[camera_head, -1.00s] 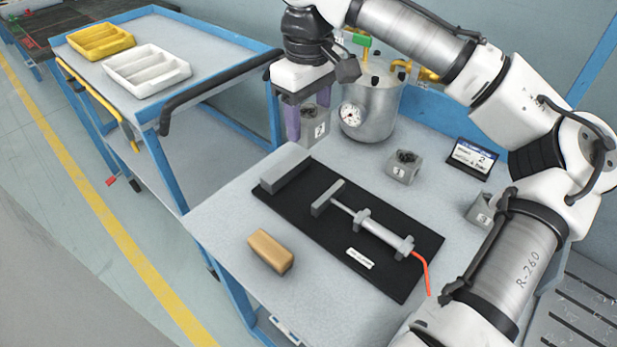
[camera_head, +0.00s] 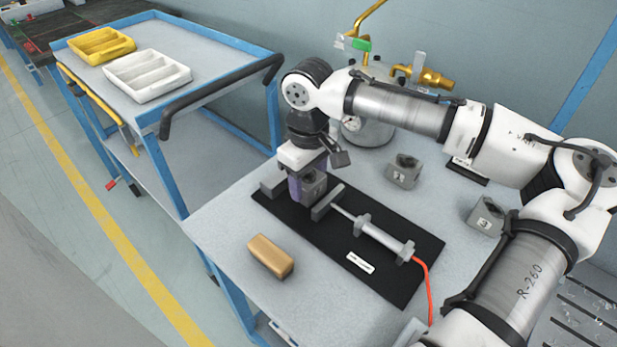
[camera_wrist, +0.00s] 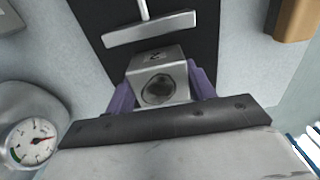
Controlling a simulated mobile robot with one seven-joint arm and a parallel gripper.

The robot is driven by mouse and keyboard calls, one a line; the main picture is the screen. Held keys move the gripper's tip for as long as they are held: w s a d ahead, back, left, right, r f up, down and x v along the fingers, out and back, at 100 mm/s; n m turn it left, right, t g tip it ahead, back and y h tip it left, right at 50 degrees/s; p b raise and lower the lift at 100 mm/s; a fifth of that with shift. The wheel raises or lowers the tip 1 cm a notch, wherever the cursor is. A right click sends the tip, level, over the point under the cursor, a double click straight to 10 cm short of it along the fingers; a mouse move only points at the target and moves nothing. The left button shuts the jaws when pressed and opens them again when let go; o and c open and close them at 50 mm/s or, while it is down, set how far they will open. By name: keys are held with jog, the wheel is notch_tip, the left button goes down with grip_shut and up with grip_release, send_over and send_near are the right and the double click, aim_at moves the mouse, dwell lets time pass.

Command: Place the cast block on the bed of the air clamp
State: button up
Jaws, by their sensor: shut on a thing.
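The grey cast block (camera_head: 313,188) has a round bore and a dark mark on one side. My gripper (camera_head: 308,185), with purple fingers, is shut on it. In the wrist view the block (camera_wrist: 160,82) sits between the fingers (camera_wrist: 160,85). The air clamp has a black bed (camera_head: 390,284), a fixed grey jaw (camera_head: 270,188) and a moving jaw (camera_head: 328,202) on a cylinder (camera_head: 383,238). The block is over the bed between the two jaws, upright. Whether it touches the bed is hidden. The fixed jaw is partly behind my gripper.
A tan block (camera_head: 270,257) lies in front of the bed. Two other grey blocks (camera_head: 403,171) (camera_head: 486,216) stand on the bench to the right. A tank with a gauge (camera_head: 370,125) stands behind. A red hose (camera_head: 428,285) leaves the cylinder. A trolley (camera_head: 215,60) holds two trays.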

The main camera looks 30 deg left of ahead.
aim_at(308, 177)
jog(key=o, duration=1.2)
jog(key=shift+f, duration=0.1)
notch_tip(308, 177, up, 12)
jog(key=shift+r, duration=0.15)
